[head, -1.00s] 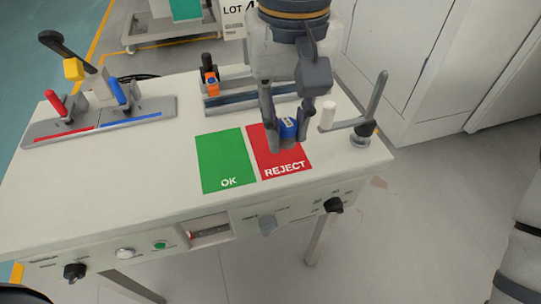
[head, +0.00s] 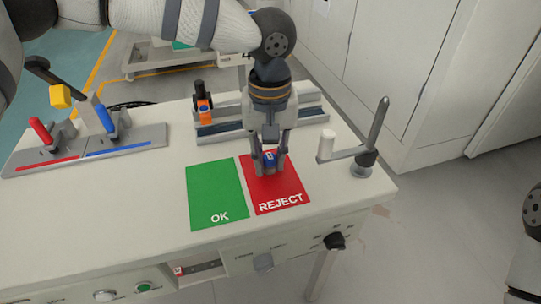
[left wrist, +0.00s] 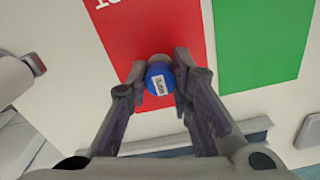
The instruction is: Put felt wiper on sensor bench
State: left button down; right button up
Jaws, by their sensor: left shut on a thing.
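My left gripper (head: 269,170) is shut on a small blue round piece (head: 270,157) with a white label. It holds the piece over the far part of the red REJECT pad (head: 277,190) on a pale bench (head: 130,215). In the left wrist view the blue piece (left wrist: 160,78) sits between the two fingertips, with the red pad (left wrist: 125,35) beneath. I cannot tell whether the piece touches the pad. No label names a felt wiper or the sensor bench. My right gripper is not in view.
A green OK pad (head: 215,193) lies left of the red one. A grey rail (head: 220,130) with an orange-and-black clamp (head: 203,105) lies behind. A lever fixture (head: 110,140) is at the left.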

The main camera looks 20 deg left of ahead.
aim_at(270, 156)
pick_arm(q)
jog(key=shift+f, duration=0.2)
jog(key=c, duration=1.4)
grip_release()
notch_tip(270, 156, up, 12)
jog(key=shift+r+p, duration=0.2)
jog(key=shift+p, duration=0.1)
